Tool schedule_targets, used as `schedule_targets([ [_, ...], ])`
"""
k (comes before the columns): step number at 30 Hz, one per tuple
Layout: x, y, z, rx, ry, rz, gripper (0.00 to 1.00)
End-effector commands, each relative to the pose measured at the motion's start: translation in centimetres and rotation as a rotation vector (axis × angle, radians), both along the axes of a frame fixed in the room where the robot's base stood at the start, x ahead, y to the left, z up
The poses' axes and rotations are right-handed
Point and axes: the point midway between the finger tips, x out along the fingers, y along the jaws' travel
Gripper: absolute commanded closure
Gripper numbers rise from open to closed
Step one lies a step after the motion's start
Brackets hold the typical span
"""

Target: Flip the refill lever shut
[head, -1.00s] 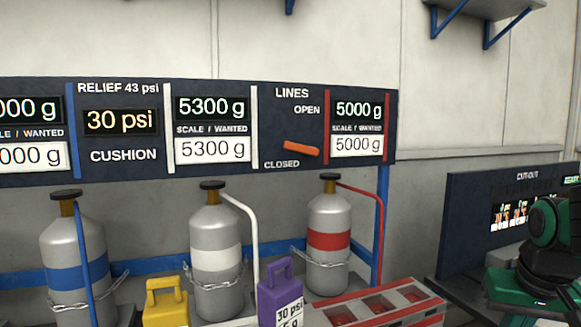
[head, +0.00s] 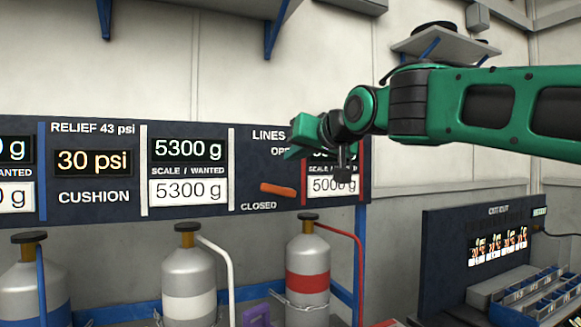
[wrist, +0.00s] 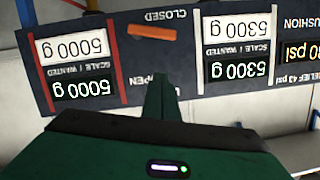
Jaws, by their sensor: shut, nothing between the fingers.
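The orange refill lever (head: 277,190) is on the dark panel under LINES, just above the CLOSED label. It lies nearly flat, its right end slightly lower. It also shows in the upside-down wrist view (wrist: 152,32), clear of my fingers. My gripper (head: 297,153) is shut and empty, up and right of the lever in the head view, partly covering the OPEN label. Its green fingers (wrist: 160,85) point toward the panel in the wrist view, below the lever in that picture and apart from it.
The white-edged 5300 g display (head: 188,150) is left of the lever; the red-edged 5000 g display (head: 335,186) is right, partly hidden by my arm. Gas cylinders (head: 308,268) stand below the panel. A cut-out board (head: 450,250) and blue bins (head: 540,290) are at right.

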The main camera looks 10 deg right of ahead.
Motion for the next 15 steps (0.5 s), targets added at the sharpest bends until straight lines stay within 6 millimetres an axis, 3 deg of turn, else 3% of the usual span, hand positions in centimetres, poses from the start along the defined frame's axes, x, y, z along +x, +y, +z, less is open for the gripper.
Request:
schedule_targets([
  [9,5.3,1.8,-1.5,-0.001,0.003,0.001,1.0],
  [15,7.4,2.7,-2.7,-0.002,0.004,0.0,1.0],
])
